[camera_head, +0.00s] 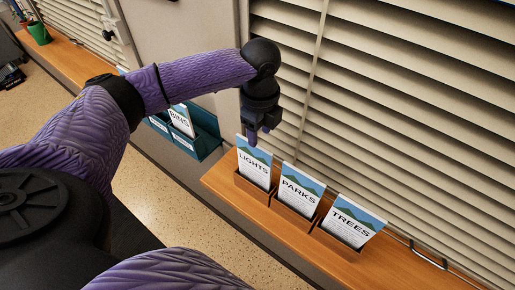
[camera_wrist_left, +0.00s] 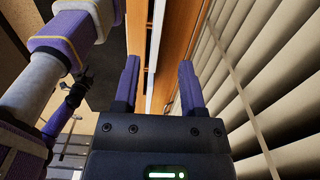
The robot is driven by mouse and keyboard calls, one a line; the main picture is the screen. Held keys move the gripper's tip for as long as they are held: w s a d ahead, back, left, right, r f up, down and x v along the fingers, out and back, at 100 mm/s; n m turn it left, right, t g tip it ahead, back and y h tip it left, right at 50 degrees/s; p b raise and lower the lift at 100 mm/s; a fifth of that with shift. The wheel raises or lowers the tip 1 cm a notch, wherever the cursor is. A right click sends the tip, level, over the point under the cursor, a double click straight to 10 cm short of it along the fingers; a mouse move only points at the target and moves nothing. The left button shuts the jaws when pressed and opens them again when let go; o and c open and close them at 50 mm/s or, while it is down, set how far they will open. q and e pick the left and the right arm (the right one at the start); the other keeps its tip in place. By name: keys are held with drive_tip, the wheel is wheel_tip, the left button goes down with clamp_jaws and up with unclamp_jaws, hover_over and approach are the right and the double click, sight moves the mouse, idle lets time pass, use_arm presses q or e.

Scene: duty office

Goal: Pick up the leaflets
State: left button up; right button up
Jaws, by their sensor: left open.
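Three leaflets, LIGHTS (camera_head: 254,166), PARKS (camera_head: 298,192) and TREES (camera_head: 349,222), stand in separate brown holders on a wooden sill. My left gripper (camera_head: 259,137) points down just above and behind the top of the LIGHTS leaflet. Its two purple fingers are apart in the left wrist view (camera_wrist_left: 159,85), with nothing visibly gripped. Thin pale edges show between and beyond the fingers there, too narrow to identify. A BINS leaflet (camera_head: 180,119) stands in a teal rack (camera_head: 205,139), partly hidden by my left arm. A small dark part that may be my right gripper shows in the left wrist view.
Closed blinds (camera_head: 400,95) rise close behind the wooden sill (camera_head: 230,192). A grey wall section (camera_head: 185,30) is left of them. The speckled floor is open below the sill.

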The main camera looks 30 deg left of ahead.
sight(258, 149)
use_arm(q)
drive_tip(key=f, duration=0.6)
drive_tip(key=shift+s+p, duration=0.3)
drive_tip(key=shift+a+r, duration=0.1)
clamp_jaws()
idle(0.8)
